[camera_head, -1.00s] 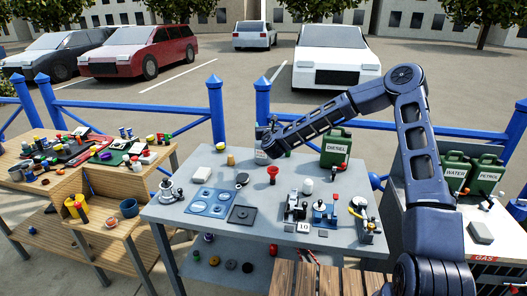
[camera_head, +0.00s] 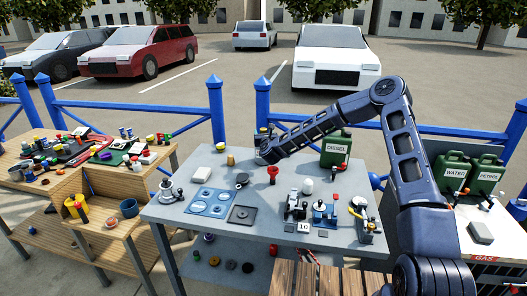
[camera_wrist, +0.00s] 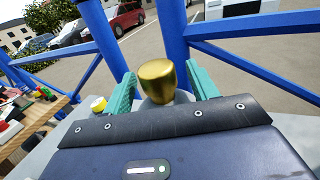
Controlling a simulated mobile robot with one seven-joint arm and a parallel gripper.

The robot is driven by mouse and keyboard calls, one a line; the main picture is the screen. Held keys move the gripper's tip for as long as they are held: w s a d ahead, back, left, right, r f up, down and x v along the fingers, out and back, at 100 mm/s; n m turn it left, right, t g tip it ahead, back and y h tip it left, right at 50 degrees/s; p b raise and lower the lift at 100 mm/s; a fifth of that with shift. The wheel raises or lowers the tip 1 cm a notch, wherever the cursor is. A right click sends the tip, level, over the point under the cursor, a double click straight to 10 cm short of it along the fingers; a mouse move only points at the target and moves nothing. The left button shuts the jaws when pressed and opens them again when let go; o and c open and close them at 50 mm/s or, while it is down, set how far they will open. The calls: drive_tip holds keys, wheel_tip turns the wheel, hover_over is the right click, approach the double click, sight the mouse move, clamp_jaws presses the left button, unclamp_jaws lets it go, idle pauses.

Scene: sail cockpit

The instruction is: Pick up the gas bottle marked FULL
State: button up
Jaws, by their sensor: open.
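In the wrist view a bottle-like thing with a brass-coloured top (camera_wrist: 157,76) and a grey body stands between the teal fingers of my gripper (camera_wrist: 160,88). The fingers are open, one on each side of it, and I cannot see clear contact. Its lower body is hidden behind my wrist housing. No FULL marking can be read in either view, so I cannot tell from a label whether it is the full gas bottle. In the head view my gripper end (camera_head: 267,150) is over the back edge of the grey table, and its fingers are hard to make out.
The grey table (camera_head: 165,213) also holds a small brass-topped item (camera_head: 230,159), a red funnel-like item (camera_head: 273,172), and a green DIESEL can (camera_head: 336,148) to the right. Blue fence rails (camera_head: 185,108) run close behind. A wooden bench (camera_head: 100,228) stands at left.

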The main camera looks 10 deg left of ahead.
clamp_jaws()
drive_tip(key=shift+r, duration=0.1)
idle(1.3)
